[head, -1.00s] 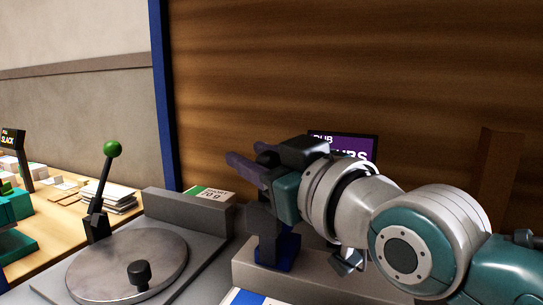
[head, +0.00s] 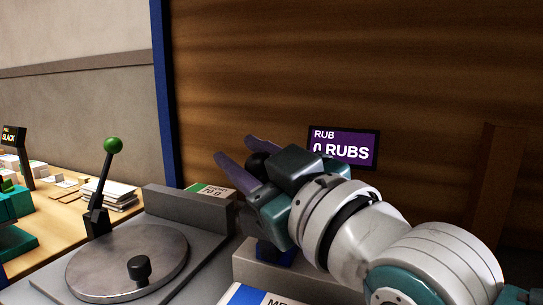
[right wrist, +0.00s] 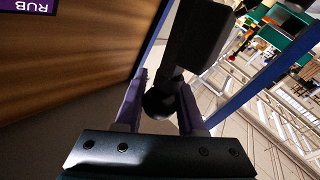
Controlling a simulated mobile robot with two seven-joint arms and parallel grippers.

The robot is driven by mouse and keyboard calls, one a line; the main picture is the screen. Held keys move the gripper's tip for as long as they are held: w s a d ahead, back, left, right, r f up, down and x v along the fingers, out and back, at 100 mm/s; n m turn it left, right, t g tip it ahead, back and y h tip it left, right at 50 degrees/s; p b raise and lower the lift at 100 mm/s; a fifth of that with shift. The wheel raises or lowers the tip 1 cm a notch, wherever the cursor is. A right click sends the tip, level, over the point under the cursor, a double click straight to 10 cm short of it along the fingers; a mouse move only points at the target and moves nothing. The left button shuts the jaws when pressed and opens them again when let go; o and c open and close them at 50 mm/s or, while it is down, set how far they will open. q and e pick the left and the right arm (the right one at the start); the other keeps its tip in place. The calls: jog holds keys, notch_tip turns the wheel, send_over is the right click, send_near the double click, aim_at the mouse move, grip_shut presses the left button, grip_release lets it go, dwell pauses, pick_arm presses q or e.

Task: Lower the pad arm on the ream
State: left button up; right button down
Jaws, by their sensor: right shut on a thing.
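My right gripper (head: 238,158) is in the middle of the head view, its purple fingers pointing up and left. It is shut on a black ball knob (head: 258,163). The knob (right wrist: 163,100) sits between the fingers in the right wrist view, joined to a dark block-shaped arm (right wrist: 195,35), which I take as the pad arm. In the head view most of that arm is hidden behind my gripper. A ream (head: 262,297) with a white and blue wrapper shows at the bottom edge, mostly cut off. My left gripper is not in view.
A purple sign (head: 343,148) reads "0 RUBS". A round metal plate (head: 110,265) with a black knob (head: 139,268) lies left, beside a green-tipped lever (head: 106,175). A green and white labelled pack (head: 222,196) is behind a grey bar (head: 185,212). A wooden wall (head: 400,70) stands behind.

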jog(key=shift+s+a+f+n+t+y+b, duration=0.2)
jog(key=shift+s+n+y+b, duration=0.25)
jog(key=shift+s+n+b, duration=0.3)
jog(key=shift+s+a+f+n+t+y+b, duration=0.15)
jog(key=shift+s+a+f+n+y+b, duration=0.3)
jog(key=shift+s+n, duration=0.45)
jog(key=shift+s+a+f+n+t+y+b, duration=0.15)
jog(key=shift+s+n+y+b, duration=0.25)
jog(key=shift+s+n+b, duration=0.4)
jog(key=c, duration=0.5)
grip_release()
jog(key=v, duration=1)
jog(key=shift+r, duration=0.1)
